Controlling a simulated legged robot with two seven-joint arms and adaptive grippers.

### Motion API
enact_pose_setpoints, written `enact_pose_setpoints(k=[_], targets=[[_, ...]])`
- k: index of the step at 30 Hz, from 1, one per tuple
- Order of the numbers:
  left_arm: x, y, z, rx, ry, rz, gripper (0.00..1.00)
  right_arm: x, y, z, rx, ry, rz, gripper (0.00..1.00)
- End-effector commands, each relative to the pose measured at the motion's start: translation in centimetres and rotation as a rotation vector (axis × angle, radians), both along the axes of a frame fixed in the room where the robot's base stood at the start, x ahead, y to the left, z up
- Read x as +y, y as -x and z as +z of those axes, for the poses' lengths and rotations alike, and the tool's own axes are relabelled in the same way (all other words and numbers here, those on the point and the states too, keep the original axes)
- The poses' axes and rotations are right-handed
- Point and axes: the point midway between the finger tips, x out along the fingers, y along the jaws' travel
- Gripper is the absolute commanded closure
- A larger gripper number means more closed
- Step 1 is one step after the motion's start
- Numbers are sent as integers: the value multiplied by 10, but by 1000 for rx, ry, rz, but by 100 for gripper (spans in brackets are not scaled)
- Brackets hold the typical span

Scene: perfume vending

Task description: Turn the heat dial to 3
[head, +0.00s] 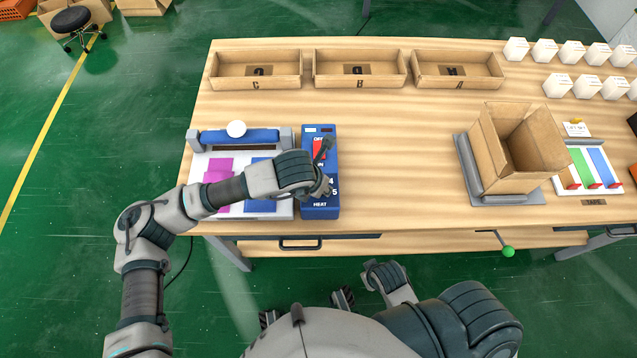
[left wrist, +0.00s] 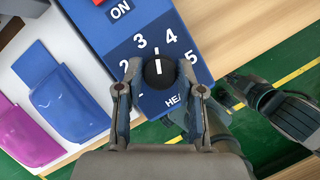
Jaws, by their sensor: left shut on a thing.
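The heat dial (left wrist: 160,72) is a round black knob with a white pointer line on a blue control box (head: 320,213). In the left wrist view, its pointer faces the gap between the 3 and the 4. My left gripper (left wrist: 160,75) is shut on the dial, one finger on each side. In the head view, my left gripper (head: 322,180) covers the dial and part of the number scale. The HEAT label shows below it. My right gripper (head: 380,277) hangs in front of the table, empty, with its fingers apart; it also shows in the left wrist view (left wrist: 232,92).
A red switch (head: 319,150) is on the same box. A sealer with a blue bar (head: 240,137) stands left of it. Three labelled trays (head: 358,68) line the back. An open carton (head: 510,150) stands right. The table's middle is clear.

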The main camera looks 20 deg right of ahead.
Motion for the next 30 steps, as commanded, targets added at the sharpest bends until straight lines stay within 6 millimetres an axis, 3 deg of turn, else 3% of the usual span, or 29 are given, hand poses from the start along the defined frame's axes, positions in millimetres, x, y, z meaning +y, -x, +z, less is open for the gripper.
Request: enact_pose_setpoints(k=[15,30], targets=[[-1,0,0,-2,1,358,97,0,0,-1,0,0,0,100],[-1,0,0,0,0,434,97,0,0,-1,-1,-1,0,100]])
